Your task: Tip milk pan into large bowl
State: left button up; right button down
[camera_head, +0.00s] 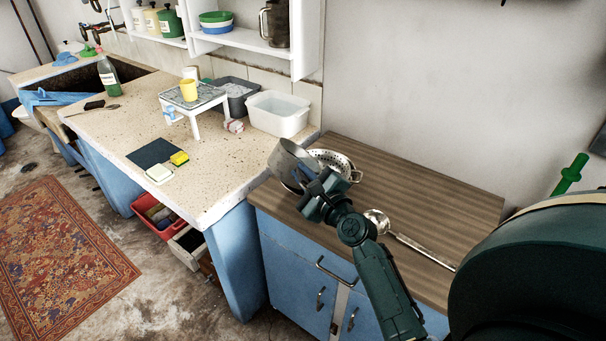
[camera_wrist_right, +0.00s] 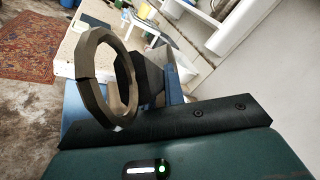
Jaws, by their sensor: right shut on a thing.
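My right gripper (camera_head: 322,196) is shut on the milk pan (camera_head: 294,158), a grey metal pan held strongly tilted above the left end of the wooden counter. A shiny metal vessel with holes, like a colander (camera_head: 338,160), stands just behind and right of the pan. The pan and gripper cover part of it. I cannot clearly make out a separate large bowl; metal below the pan is mostly hidden. In the right wrist view, a grey-brown ring (camera_wrist_right: 105,78) is close to the camera; I cannot tell which part it is. My left gripper is not in view.
A long-handled metal ladle (camera_head: 410,240) lies on the wooden counter (camera_head: 440,195) right of my gripper. A white tub (camera_head: 278,114) stands on the stone worktop behind left. The wall rises behind the counter. The counter's back right is clear.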

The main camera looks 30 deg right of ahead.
jog(key=shift+r, duration=0.1)
jog(key=shift+s+d+r+m, duration=0.1)
jog(key=shift+d+r+m, duration=0.05)
jog(key=shift+d+m, duration=0.4)
jog(key=shift+s+d+r+m, duration=0.1)
jog(key=shift+d+r+m, duration=0.05)
jog(key=shift+d+m, duration=0.4)
dwell(0.6)
pick_arm(q)
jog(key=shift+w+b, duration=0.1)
jog(key=shift+b, duration=0.35)
pick_arm(e)
jog(key=shift+s+d+m+t, duration=0.15)
jog(key=shift+d+m+t, duration=0.25)
jog(key=shift+d+m, duration=0.65)
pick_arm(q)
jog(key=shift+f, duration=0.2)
pick_arm(e)
jog(key=shift+a, duration=0.1)
